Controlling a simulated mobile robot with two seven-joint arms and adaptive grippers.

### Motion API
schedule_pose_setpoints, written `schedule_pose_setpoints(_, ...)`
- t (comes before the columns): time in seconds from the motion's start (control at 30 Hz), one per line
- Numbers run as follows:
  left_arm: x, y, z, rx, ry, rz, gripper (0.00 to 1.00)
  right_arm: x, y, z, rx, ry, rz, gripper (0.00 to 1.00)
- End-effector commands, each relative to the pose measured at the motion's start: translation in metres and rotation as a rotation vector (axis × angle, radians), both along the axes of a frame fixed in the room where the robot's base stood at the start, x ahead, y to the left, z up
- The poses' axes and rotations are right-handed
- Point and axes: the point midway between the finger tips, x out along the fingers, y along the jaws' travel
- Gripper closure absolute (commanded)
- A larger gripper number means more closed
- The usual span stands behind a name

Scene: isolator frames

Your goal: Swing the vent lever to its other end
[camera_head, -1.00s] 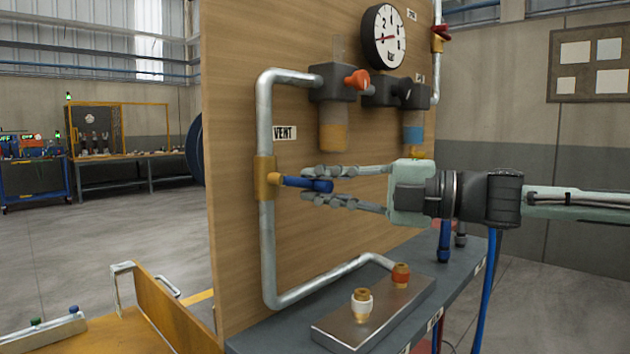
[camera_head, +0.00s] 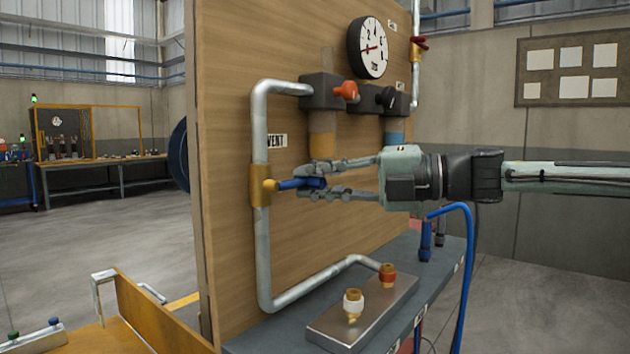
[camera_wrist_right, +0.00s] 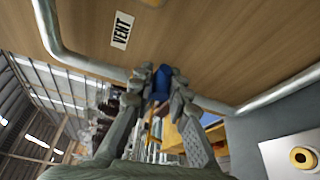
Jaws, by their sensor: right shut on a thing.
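The blue vent lever (camera_head: 296,184) sticks out sideways to the right from a brass valve body (camera_head: 261,186) on the grey vertical pipe. It lies close to level. My right gripper (camera_head: 318,182) comes in from the right and is shut on the lever's outer end, with one finger above and one below. In the right wrist view the blue lever (camera_wrist_right: 163,82) sits between the two fingers (camera_wrist_right: 158,92). The VENT label (camera_head: 276,140) is on the board above the lever, and it also shows in the right wrist view (camera_wrist_right: 122,30). My left gripper is not in view.
The wooden board (camera_head: 230,240) stands behind the pipe. A pressure gauge (camera_head: 367,48) and a red knob (camera_head: 346,91) are above my gripper. A metal block (camera_head: 340,330) with two fittings lies below on the grey bench. A blue hose (camera_head: 467,270) hangs at the right.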

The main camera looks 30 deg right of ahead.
Motion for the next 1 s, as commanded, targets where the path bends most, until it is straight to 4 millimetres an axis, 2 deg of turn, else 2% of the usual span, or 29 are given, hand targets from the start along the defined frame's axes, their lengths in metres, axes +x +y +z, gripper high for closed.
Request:
schedule_pose_setpoints(0.03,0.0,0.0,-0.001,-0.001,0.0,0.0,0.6,-0.003,0.004,-0.006,-0.006,0.007,0.014,1.0)
schedule_pose_setpoints(0.23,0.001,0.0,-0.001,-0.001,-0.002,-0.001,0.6,-0.003,0.004,-0.006,-0.006,0.007,0.014,1.0)
schedule_pose_setpoints(0.27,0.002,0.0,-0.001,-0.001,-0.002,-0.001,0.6,-0.003,0.004,-0.006,-0.006,0.007,0.014,0.82)
schedule_pose_setpoints(0.4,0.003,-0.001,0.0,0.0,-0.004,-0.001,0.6,-0.002,0.003,-0.004,-0.004,0.005,0.011,0.65)
schedule_pose_setpoints(0.77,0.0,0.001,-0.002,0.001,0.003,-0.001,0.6,-0.002,0.0,-0.001,-0.002,0.001,0.004,0.64)
schedule_pose_setpoints(1.0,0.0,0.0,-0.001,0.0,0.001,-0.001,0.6,-0.019,-0.016,0.003,-0.003,-0.002,0.001,0.64)
